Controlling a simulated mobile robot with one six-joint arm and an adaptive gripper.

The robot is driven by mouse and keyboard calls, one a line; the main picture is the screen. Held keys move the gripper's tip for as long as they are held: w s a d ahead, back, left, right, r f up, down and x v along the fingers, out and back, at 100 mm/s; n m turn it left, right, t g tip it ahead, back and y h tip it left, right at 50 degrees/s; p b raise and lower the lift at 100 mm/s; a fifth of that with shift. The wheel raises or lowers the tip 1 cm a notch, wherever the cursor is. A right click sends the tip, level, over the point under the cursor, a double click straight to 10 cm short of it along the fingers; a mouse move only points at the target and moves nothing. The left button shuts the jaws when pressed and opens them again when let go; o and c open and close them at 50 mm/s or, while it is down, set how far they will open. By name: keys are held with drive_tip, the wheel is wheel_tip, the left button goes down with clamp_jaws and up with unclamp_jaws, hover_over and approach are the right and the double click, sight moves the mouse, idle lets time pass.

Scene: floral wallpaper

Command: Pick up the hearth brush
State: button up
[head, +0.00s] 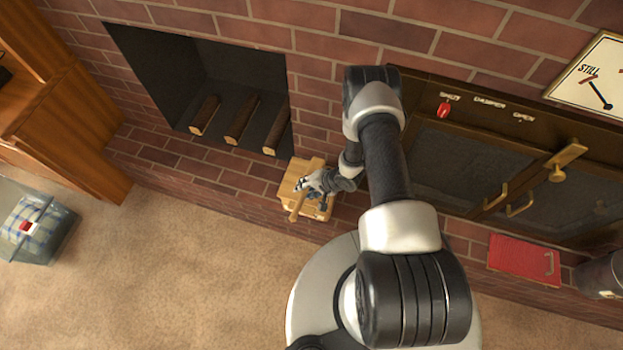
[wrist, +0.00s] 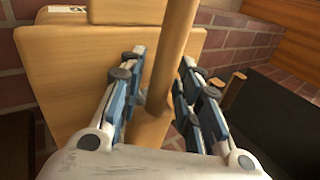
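The hearth brush (wrist: 172,45) shows in the wrist view as a round wooden handle running up between my fingers. A wooden handle end (head: 295,213) also shows in the head view, beside my gripper (head: 308,188). The brush's bristles cannot be made out. In the wrist view my gripper (wrist: 163,60) has its fingers apart, one on each side of the handle. A gap shows on the left side; the right finger is close to the handle. A pale wooden box or stand (wrist: 75,75) lies behind them; it also shows in the head view (head: 288,190).
The brick hearth ledge (head: 225,190) runs below the open fireplace (head: 235,75), which holds logs (head: 241,120). A stove front with doors (head: 450,165) stands at right, with a red book-like item (head: 522,258) below. A glassy bin (head: 40,225) stands left. Carpet (head: 170,270) in front is clear.

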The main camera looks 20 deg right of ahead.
clamp_jaws()
drive_tip(key=shift+r, duration=0.1)
idle(0.4)
wheel_tip(320, 180, up, 20)
drive_tip(key=p, duration=0.7)
